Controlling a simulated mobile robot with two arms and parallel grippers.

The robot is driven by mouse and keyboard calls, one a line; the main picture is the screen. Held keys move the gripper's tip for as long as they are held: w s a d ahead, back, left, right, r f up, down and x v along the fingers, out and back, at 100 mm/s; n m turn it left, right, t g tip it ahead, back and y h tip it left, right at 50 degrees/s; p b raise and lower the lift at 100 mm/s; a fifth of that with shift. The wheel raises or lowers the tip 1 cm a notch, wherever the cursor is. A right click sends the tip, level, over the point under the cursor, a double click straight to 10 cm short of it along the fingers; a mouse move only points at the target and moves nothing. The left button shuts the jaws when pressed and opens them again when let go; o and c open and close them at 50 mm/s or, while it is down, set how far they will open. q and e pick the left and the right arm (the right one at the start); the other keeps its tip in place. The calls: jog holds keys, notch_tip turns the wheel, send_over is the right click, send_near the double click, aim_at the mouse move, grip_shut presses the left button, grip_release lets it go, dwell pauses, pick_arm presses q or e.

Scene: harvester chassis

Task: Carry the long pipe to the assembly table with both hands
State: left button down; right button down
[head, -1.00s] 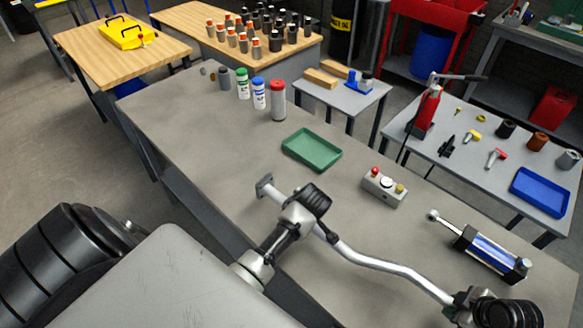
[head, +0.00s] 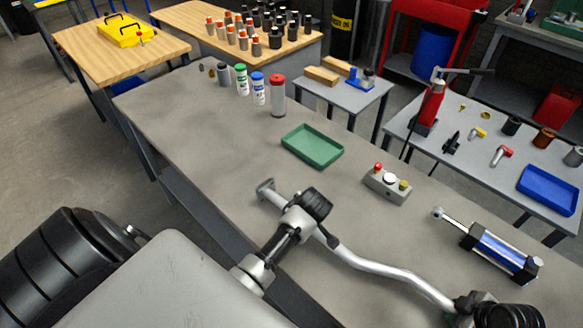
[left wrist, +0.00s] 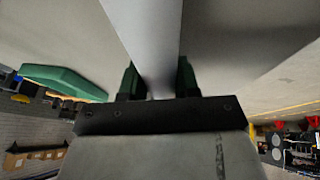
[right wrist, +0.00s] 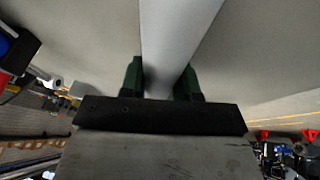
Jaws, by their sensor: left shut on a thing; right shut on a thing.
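The long pipe (head: 385,272) is silver-grey and bent, with a flange at its left end. In the head view it stretches over the grey table near its front edge; I cannot tell whether it touches the top. My left gripper (head: 320,230) is shut on the pipe near the flanged end, its fingers mostly hidden by the wrist. My right gripper (head: 460,303) is shut on the pipe towards its right end. The pipe runs between the green fingers in the left wrist view (left wrist: 158,80) and the right wrist view (right wrist: 165,80). The grey table (head: 205,130) is long.
On the grey table are a green tray (head: 312,147), a button box (head: 387,185), a blue cylinder (head: 502,252) and several bottles (head: 258,90) at the far end. A side table (head: 425,150) with a blue tray (head: 548,190) stands right. The table's middle left is clear.

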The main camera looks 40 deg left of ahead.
pick_arm(q)
jog(key=shift+f+b, duration=0.45)
pick_arm(e)
jog(key=shift+f, duration=0.5)
pick_arm(q)
jog(key=c, duration=0.8)
grip_release()
jog(key=shift+s+r, duration=0.1)
pick_arm(e)
jog(key=c, duration=0.8)
grip_release()
jog(key=shift+s+r, duration=0.1)
pick_arm(q)
jog(key=shift+r, duration=0.1)
jog(key=v, duration=1.1)
jog(key=shift+d+r, duration=0.2)
jog(key=shift+r, duration=0.15)
pick_arm(e)
jog(key=v, duration=1.2)
pick_arm(q)
jog(key=shift+s, duration=0.1)
